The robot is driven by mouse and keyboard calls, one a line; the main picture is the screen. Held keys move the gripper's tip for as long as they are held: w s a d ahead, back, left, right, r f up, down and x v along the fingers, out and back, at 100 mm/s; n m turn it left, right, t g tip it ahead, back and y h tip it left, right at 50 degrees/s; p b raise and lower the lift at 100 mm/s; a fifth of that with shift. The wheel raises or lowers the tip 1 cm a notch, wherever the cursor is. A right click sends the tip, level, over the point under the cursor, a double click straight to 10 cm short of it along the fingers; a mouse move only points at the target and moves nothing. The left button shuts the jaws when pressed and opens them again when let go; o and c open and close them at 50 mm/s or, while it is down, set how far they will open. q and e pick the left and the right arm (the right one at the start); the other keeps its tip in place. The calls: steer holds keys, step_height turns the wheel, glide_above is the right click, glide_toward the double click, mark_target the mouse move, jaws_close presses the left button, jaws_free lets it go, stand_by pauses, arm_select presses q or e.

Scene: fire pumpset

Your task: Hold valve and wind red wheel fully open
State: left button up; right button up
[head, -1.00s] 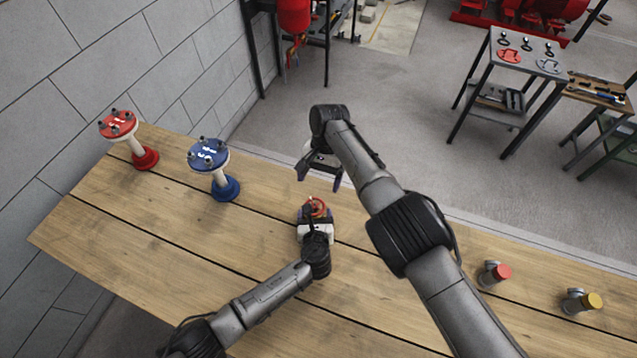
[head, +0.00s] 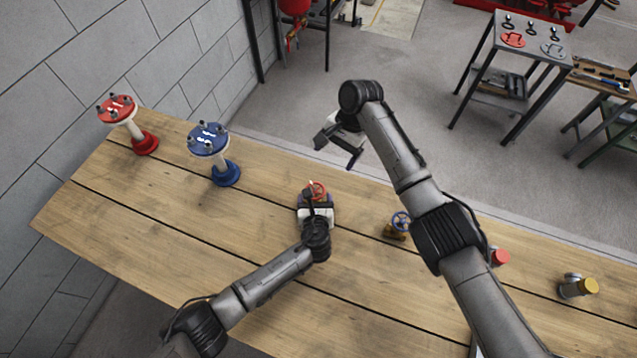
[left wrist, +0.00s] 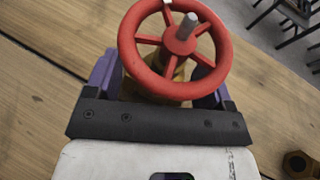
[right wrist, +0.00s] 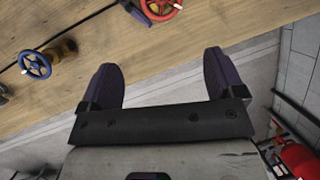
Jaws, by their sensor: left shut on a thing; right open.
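The valve's red wheel (head: 317,190) shows above my left gripper (head: 316,204) near the middle of the bench. In the left wrist view the red wheel (left wrist: 177,42) faces the camera, with its brass body (left wrist: 170,88) below, between the purple fingers. My left gripper is shut on the valve. My right gripper (head: 337,150) is open and empty, up and right of the valve, past the bench's far edge. In the right wrist view its fingers (right wrist: 162,80) are apart, and the red wheel (right wrist: 160,8) shows at the top edge.
A blue-wheeled brass valve (head: 398,226) stands right of the left gripper, by my right arm. A red stand (head: 119,112) and a blue stand (head: 210,140) are at the bench's left. Red-capped (head: 500,257) and yellow-capped (head: 580,286) fittings lie right. The bench's middle left is clear.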

mark_target(316, 189)
steer(key=s+a+f+m, duration=0.1)
steer(key=f, duration=0.2)
steer(key=s+a+f+m, duration=0.1)
steer(key=a+f, duration=0.1)
steer(key=f, duration=0.1)
steer(key=s+a+f+m, duration=0.1)
steer(key=f, duration=0.2)
steer(key=shift+s+a+f+m, duration=0.25)
steer(key=shift+s+f+m, duration=0.05)
steer(key=shift+f+m, duration=0.1)
stand_by(0.4)
steer(key=c, duration=0.9)
steer(key=n, duration=0.1)
steer(key=n+g, duration=0.1)
steer(key=n, duration=0.1)
steer(key=shift+w+a+n+h, duration=0.2)
steer(key=shift+n+h, duration=0.1)
steer(key=shift+h, duration=0.1)
steer(key=shift+c, duration=0.2)
steer(key=shift+n, duration=0.6)
steer(key=shift+h, duration=0.3)
